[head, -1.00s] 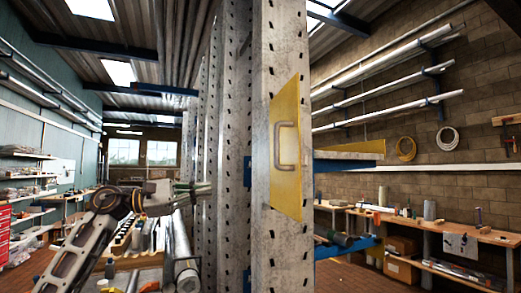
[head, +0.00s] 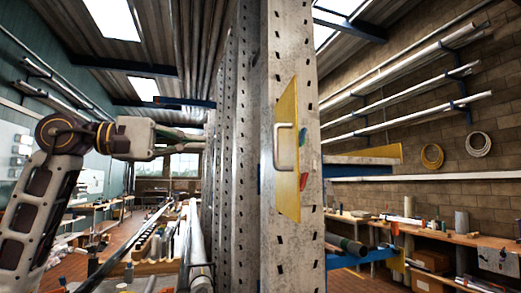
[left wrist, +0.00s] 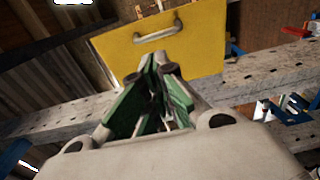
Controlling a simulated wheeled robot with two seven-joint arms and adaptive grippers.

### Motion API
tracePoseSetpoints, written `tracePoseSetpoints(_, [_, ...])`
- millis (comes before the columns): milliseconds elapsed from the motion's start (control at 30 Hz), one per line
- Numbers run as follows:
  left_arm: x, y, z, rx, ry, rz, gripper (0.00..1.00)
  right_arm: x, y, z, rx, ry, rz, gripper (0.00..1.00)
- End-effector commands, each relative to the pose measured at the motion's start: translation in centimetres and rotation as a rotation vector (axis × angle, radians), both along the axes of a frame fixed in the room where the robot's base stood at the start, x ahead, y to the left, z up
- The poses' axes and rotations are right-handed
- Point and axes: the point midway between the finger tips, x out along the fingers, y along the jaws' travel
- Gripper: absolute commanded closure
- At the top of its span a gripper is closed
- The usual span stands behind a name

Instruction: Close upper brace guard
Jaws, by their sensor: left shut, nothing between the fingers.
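The yellow guard panel (head: 288,165) with a grey loop handle (head: 285,147) stands at an angle on the perforated grey post (head: 280,60) in the head view. In the left wrist view the panel (left wrist: 205,62) lies beyond the fingers, with its handle (left wrist: 158,32) near its top edge. My left gripper (head: 203,141) is shut and empty, to the left of the post at about handle height. In the left wrist view its fingertips (left wrist: 160,66) overlap the panel's lower part, below the handle; contact cannot be told. My right gripper is not in view.
Blue rack arms (head: 350,255) carry pipes at the right. Further uprights (head: 225,150) stand behind the post. Workbenches and wall racks with tubes are further back.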

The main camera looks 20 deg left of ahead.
Motion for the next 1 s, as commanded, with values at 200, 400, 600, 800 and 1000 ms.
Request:
tracePoseSetpoints(200, [0.1, -0.1, 0.0, -0.001, 0.002, -0.002, 1.00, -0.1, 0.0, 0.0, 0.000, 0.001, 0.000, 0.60])
tracePoseSetpoints(400, [0.6, -0.9, 0.0, -0.001, 0.002, -0.003, 1.00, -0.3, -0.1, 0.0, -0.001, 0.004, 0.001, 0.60])
tracePoseSetpoints(600, [1.8, -2.6, 0.1, -0.001, 0.002, -0.004, 1.00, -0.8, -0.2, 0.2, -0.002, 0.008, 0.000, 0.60])
tracePoseSetpoints(800, [3.3, -4.7, 0.1, -0.003, 0.002, -0.005, 1.00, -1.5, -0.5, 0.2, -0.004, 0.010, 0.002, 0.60])
tracePoseSetpoints(1000, [4.8, -6.8, 0.1, -0.002, 0.002, -0.004, 1.00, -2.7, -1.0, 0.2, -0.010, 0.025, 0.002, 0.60])
